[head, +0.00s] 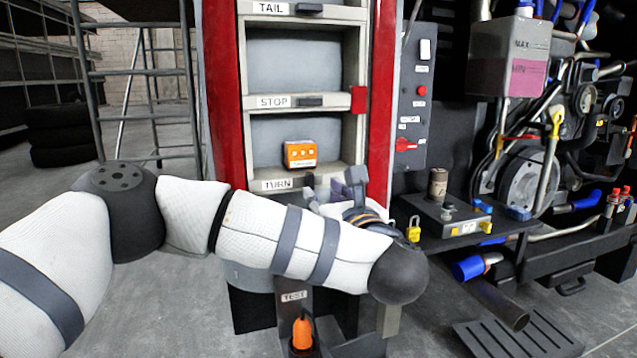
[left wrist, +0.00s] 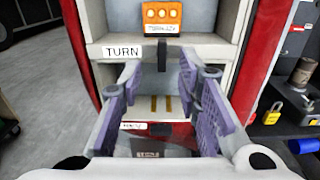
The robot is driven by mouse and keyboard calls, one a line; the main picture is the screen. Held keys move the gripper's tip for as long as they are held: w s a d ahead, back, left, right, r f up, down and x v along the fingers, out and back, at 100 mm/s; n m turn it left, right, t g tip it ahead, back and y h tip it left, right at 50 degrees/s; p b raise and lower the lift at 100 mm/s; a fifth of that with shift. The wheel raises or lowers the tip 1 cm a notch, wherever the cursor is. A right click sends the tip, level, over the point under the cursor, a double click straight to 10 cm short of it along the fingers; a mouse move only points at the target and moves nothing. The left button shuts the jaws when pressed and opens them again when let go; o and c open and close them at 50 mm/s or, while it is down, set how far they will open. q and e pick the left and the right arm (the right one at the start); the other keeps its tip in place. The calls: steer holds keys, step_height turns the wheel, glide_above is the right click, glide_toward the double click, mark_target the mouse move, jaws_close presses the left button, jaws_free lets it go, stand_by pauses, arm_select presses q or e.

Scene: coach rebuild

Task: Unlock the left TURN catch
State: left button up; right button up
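The TURN label (head: 276,184) is on the front ledge of the lowest bay in the red-sided rack. The dark TURN catch (head: 309,181) sits just right of the label. In the left wrist view the catch (left wrist: 162,55) stands upright, short and narrow, below the orange box. My left gripper (head: 342,192) is in front of the ledge, partly hidden by my arm. In the left wrist view its purple-padded fingers (left wrist: 159,78) are spread apart with nothing between them. The catch shows beyond the fingertips, between them in the picture; contact is not visible. My right gripper is out of view.
An orange box (head: 300,154) stands in the TURN bay. The STOP catch (head: 310,101) and TAIL catch (head: 305,8) above lie horizontal. A switch panel (head: 411,110) and a shelf with a yellow padlock (head: 413,229) are at right. A TEST post (head: 294,297) stands below.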

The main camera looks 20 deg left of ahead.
mark_target(312, 180)
arm_select(q)
steer(key=x, duration=0.7)
steer(key=shift+w+a+f, duration=0.1)
steer(key=shift+w, duration=0.2)
jaws_close()
